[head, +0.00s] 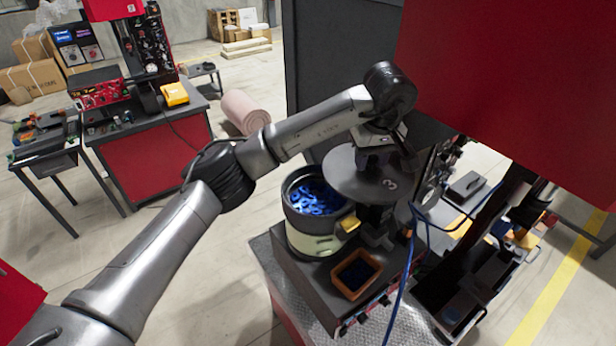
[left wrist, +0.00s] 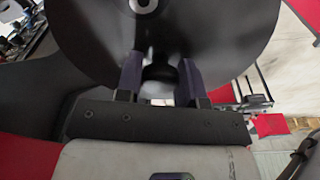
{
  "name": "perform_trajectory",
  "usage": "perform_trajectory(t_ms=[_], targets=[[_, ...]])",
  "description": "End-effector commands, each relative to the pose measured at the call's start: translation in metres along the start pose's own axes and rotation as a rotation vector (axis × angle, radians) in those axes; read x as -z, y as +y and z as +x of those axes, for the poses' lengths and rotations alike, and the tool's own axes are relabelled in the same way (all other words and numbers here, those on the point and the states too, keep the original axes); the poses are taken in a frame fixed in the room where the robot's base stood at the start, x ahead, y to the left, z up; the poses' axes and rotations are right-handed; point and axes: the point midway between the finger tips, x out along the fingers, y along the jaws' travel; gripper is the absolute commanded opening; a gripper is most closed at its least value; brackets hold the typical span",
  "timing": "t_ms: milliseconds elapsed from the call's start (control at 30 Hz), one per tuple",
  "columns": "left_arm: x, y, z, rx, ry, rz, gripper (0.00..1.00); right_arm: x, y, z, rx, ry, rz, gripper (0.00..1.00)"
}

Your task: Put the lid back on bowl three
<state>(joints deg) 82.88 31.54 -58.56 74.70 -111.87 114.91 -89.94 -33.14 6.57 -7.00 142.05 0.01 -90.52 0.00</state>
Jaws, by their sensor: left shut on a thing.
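The lid (head: 350,181) is a dark grey disc marked with a 3. My left gripper (head: 375,160) is shut on the lid's knob and holds the lid above and a little to the right of the bowl. In the left wrist view the lid (left wrist: 215,40) fills the top, with its knob between the two fingers of the gripper (left wrist: 160,82). The bowl (head: 299,222) is a round feeder with a cream lower body, open at the top, with blue ring-like parts inside. The lid overlaps the bowl's right rim in the head view. My right gripper is not in view.
An orange-brown tray (head: 372,283) with dark contents sits in front of the bowl on the machine top. A dark post stands just right of the bowl, under the lid. A blue cable (head: 409,270) hangs at the right. A red panel (head: 510,80) overhangs the upper right.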

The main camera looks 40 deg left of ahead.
Motion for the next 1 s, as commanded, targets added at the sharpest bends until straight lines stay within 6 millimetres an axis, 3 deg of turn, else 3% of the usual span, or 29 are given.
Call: perform_trajectory(t_ms=[600, 867, 1000], targets=[[0.061, -0.078, 0.067, 0.001, 0.0, -0.003, 0.0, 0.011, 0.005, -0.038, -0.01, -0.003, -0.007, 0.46], [0.067, -0.087, 0.078, 0.0, 0.0, -0.001, 0.0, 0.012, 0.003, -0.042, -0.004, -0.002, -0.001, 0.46], [0.065, -0.088, 0.092, 0.003, -0.002, 0.0, 0.0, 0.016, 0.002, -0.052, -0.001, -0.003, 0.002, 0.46]])
